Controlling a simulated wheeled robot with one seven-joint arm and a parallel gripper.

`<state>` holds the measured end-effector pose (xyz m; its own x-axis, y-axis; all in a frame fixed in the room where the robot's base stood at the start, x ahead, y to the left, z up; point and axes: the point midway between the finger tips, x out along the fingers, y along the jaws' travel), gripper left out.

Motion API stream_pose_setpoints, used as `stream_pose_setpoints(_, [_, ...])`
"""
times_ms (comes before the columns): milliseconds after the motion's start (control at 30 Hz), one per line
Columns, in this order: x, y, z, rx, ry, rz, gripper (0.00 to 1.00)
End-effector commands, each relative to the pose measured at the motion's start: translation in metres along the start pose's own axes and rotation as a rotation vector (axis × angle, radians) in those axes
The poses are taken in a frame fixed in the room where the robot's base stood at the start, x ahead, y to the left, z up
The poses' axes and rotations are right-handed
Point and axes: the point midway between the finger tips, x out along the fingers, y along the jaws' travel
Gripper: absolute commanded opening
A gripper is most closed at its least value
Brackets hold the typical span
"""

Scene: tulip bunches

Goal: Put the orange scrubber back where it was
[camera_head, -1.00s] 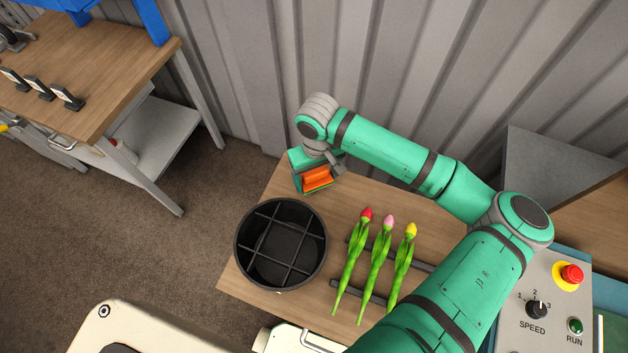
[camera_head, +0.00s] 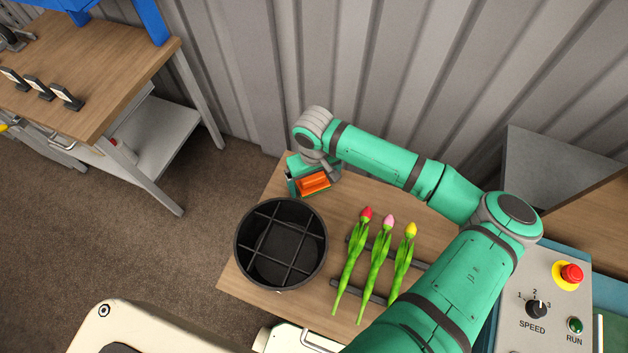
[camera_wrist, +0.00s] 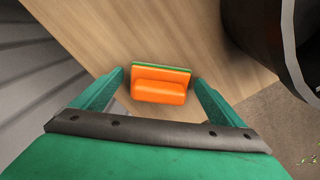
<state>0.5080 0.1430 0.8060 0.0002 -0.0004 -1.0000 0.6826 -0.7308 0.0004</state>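The orange scrubber (camera_head: 314,184) has a raised orange handle and a thin green layer underneath. It is at the far left of the wooden table, behind the round black container. In the wrist view the scrubber (camera_wrist: 160,88) lies between the two green fingers. My gripper (camera_head: 312,176) is over it, pointing down. In the wrist view my gripper (camera_wrist: 159,80) is open, with a narrow strip of wood visible between each fingertip and the scrubber. The scrubber appears to rest on the table, though its underside is hidden.
The round black container (camera_head: 240,243) with a grid top stands just in front of the scrubber. Three tulips (camera_head: 375,265), red, pink and yellow, lie on dark bars to the right. A corrugated wall (camera_head: 255,90) rises behind the table. A control panel (camera_head: 545,300) is at right.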

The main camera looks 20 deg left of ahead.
Motion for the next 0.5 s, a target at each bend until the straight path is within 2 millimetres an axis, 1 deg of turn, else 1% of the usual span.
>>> stream_pose_setpoints(267, [-0.003, 0.000, 0.000, -0.001, 0.000, 0.000, 0.92])
stream_pose_setpoints(367, [-0.012, -0.001, -0.001, 0.000, 0.002, -0.001, 0.92])
stream_pose_setpoints(500, [-0.036, -0.001, -0.001, -0.001, 0.003, -0.001, 0.92])
